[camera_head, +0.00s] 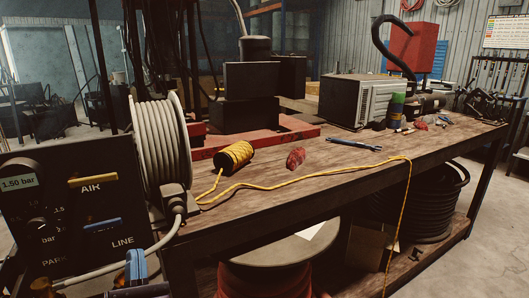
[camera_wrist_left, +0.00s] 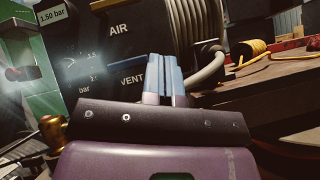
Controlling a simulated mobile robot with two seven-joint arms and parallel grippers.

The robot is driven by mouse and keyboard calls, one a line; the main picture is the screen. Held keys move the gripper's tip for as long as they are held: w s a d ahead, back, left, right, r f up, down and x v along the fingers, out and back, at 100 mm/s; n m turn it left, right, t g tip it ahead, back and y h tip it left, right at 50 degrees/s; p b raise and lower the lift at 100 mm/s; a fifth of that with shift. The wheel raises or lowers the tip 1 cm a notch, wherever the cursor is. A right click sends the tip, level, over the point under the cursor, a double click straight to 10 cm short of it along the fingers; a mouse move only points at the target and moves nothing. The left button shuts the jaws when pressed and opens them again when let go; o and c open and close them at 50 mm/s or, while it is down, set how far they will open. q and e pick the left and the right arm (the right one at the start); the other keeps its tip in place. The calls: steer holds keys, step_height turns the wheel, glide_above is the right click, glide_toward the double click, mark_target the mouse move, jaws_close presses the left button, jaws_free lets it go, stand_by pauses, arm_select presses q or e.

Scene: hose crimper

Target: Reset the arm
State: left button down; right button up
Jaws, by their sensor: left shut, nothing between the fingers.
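My left gripper (camera_head: 136,262) is at the bottom left of the head view, low in front of the black control panel (camera_head: 75,165). In the left wrist view its two blue fingers (camera_wrist_left: 164,72) are together with nothing between them. The panel has a 1.50 bar display (camera_head: 18,183), a yellow lever (camera_head: 93,180) marked AIR and a blue lever (camera_head: 102,226) near the word LINE. In the left wrist view the fingers stand in front of the panel's lower right; I cannot tell whether they touch it. My right gripper is not in view.
A grey hose reel (camera_head: 161,145) stands beside the panel, its hose curving down near my left gripper. The wooden workbench (camera_head: 270,205) holds a yellow cord spool (camera_head: 234,157), a red cloth (camera_head: 296,157) and a wrench (camera_head: 354,144). A red drum (camera_head: 262,280) stands below.

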arm_select(q)
steer(key=s+a+f+m+g+h+p, duration=0.1)
steer(key=s+f+m+g+h+p, duration=0.1)
steer(key=s+f+m+g+h, duration=0.2)
steer(key=s+a+f+m+g+h+p, duration=0.2)
steer(key=s+f+m+g, duration=0.8)
steer(key=s+f+m, duration=0.8)
step_height(320, 180, down, 5)
steer(key=m+h+p, duration=0.1)
steer(key=m+h, duration=0.1)
steer(key=m, duration=1.1)
steer(key=shift+s+r+h+p, duration=0.15)
steer(key=shift+s+h+p, duration=0.15)
steer(key=shift+s, duration=0.1)
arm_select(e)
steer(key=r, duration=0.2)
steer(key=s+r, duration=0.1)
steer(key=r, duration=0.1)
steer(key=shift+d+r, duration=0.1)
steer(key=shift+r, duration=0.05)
arm_select(q)
steer(key=shift+a, duration=0.1)
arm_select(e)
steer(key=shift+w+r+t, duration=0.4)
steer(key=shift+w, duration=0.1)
